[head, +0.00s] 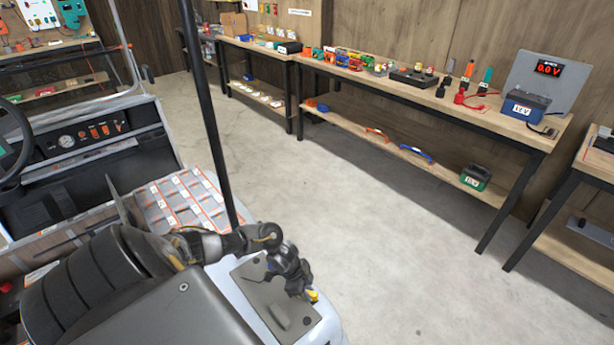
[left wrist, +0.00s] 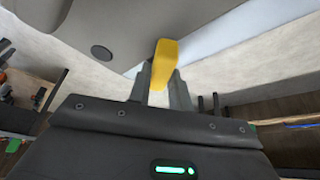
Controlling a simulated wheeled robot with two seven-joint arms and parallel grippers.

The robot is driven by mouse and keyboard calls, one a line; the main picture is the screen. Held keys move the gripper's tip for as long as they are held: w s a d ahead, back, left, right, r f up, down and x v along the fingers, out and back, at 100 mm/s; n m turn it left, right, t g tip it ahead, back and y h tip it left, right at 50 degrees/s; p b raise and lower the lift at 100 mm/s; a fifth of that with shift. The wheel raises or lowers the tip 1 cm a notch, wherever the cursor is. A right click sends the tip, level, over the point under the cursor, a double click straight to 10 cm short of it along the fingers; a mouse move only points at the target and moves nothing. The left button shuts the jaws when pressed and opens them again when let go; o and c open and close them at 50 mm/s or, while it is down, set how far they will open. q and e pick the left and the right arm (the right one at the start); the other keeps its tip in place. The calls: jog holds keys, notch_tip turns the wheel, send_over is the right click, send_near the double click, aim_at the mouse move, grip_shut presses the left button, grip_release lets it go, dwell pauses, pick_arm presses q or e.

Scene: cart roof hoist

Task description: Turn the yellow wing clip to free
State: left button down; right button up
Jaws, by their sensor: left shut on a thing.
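The yellow wing clip (left wrist: 163,66) stands between the two fingers of my left gripper (left wrist: 160,88) in the left wrist view. The fingers are shut on it, and its top end sticks out past them. In the head view a small yellow part of the clip (head: 313,296) shows beside my left gripper (head: 306,291), at the right edge of a grey panel (head: 262,292) on the cart. The gripper hides most of the clip there. I cannot tell which way the clip is turned relative to the panel. My right gripper is not in view.
The cart's dash (head: 95,130) and a black post (head: 208,110) are at the left. A workbench (head: 400,85) with tools, a battery (head: 525,106) and a meter display stands along the back wall. The floor (head: 400,220) between cart and bench is clear.

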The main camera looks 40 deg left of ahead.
pick_arm(q)
jog(key=m+b, duration=0.1)
jog(key=m, duration=0.1)
jog(key=w+m+g+b, duration=0.1)
jog(key=m+b, duration=0.1)
jog(key=shift+a+f+g, duration=0.2)
jog(key=shift+g, duration=0.1)
jog(key=shift+w+r+m+g+b, duration=0.15)
jog(key=shift+m+g+b, duration=0.45)
jog(key=shift+m+b, duration=0.9)
jog(key=shift+m, duration=0.3)
jog(key=c, duration=1.3)
grip_release()
jog(key=shift+h, duration=0.3)
jog(key=v, duration=1.1)
jog(key=shift+d, duration=0.15)
